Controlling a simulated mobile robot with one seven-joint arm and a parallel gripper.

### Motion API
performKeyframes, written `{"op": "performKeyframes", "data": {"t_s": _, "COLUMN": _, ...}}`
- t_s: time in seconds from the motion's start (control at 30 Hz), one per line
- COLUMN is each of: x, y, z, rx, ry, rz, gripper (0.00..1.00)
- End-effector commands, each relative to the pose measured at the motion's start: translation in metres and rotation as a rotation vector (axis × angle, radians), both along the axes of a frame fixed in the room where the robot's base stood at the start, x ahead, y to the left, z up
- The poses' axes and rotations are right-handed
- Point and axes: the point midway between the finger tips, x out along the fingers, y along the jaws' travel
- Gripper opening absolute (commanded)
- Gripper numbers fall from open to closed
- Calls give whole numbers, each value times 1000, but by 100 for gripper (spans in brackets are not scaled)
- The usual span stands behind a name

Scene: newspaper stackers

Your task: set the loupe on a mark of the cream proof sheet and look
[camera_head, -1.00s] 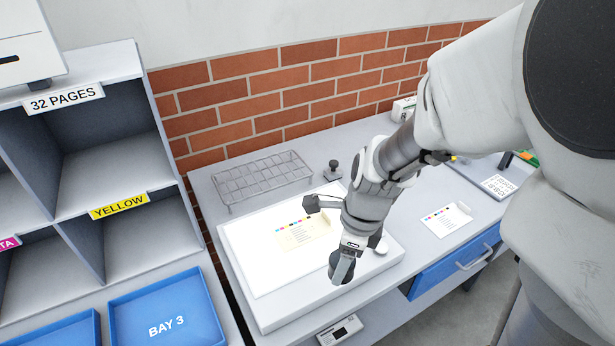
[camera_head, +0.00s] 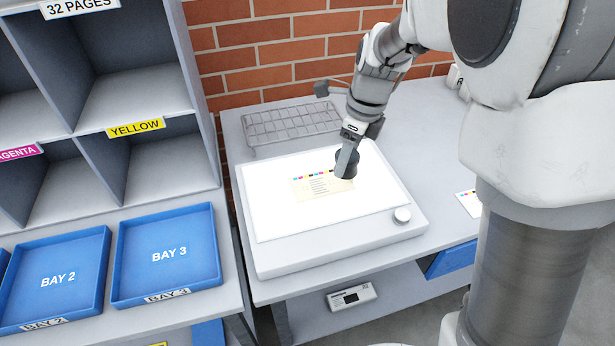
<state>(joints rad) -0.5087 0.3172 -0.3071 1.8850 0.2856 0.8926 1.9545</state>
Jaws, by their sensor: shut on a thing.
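The cream proof sheet (camera_head: 318,190) lies on the bright white panel of the light table (camera_head: 335,248). A row of small coloured marks runs along its far edge, above lines of print. My gripper (camera_head: 348,150) points down over the sheet's right end, shut on a dark grey cylinder, which looks like the loupe (camera_head: 346,166). The loupe covers the right end of the row of marks. I cannot tell whether it touches the sheet or hangs just above it.
A clear wire-like rack (camera_head: 290,124) stands behind the light table. A white knob (camera_head: 402,215) sits at its right front corner. Pigeonhole shelves and blue trays, including the BAY 3 tray (camera_head: 168,256), stand left. A small device (camera_head: 351,297) lies on the lower shelf.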

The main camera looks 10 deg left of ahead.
Motion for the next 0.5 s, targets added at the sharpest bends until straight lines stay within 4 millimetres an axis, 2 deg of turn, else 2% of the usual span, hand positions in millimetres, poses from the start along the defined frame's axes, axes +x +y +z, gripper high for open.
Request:
{"op": "performKeyframes", "data": {"t_s": 0.1, "x": 6, "y": 29, "z": -18, "rx": -1, "ry": 4, "rz": 6, "gripper": 7}}
{"op": "performKeyframes", "data": {"t_s": 0.3, "x": 17, "y": 70, "z": -44, "rx": -1, "ry": 2, "rz": 3, "gripper": 7}}
{"op": "performKeyframes", "data": {"t_s": 0.5, "x": 22, "y": 90, "z": -55, "rx": 1, "ry": 0, "rz": 1, "gripper": 7}}
